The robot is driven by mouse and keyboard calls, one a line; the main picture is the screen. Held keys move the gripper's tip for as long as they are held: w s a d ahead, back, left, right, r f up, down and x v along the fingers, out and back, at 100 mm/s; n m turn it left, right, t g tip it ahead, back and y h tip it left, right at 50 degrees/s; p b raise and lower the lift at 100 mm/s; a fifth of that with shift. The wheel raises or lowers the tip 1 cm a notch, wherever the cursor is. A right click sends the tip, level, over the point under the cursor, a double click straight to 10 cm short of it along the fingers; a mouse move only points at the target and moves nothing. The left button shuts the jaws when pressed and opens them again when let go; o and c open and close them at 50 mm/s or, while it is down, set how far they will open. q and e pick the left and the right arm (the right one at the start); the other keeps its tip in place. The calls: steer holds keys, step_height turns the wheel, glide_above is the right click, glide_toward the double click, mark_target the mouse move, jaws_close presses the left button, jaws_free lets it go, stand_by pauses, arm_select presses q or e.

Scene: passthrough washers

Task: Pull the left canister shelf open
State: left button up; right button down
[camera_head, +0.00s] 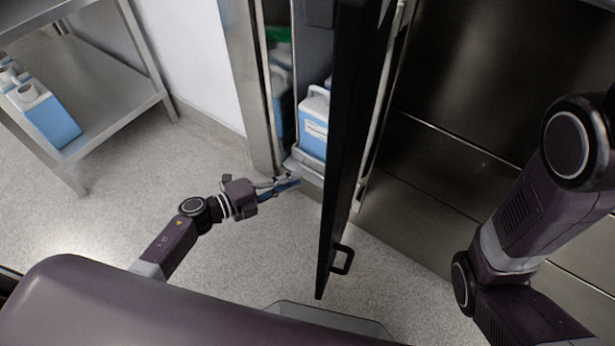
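The left canister shelf (307,169) shows as a light grey tray edge low in a tall, narrow cabinet opening. A white-and-blue canister (314,128) stands upright on it. My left gripper (290,186) is just in front of and below the shelf's front edge, pointing right. Its fingers lie close together near that edge; I cannot tell whether they touch it or hold anything. A dark door (345,140) with a black handle (342,260) stands open to the right of the shelf and hides what lies behind it. My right gripper is out of view; only my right arm shows.
A metal rack (100,85) with blue-and-white canisters (45,115) stands at the left. Steel panels (470,120) fill the right side behind my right arm. The speckled floor (130,200) is clear between the rack and cabinet. The open door stands close to my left gripper.

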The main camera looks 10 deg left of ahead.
mark_target(304, 158)
arm_select(q)
steer(key=b+x, duration=0.2)
steer(key=x, duration=0.4)
steer(key=shift+s, duration=0.1)
steer(key=shift+c, duration=0.6)
jaws_close()
steer(key=shift+f, duration=0.1)
steer(key=shift+s+a, duration=0.1)
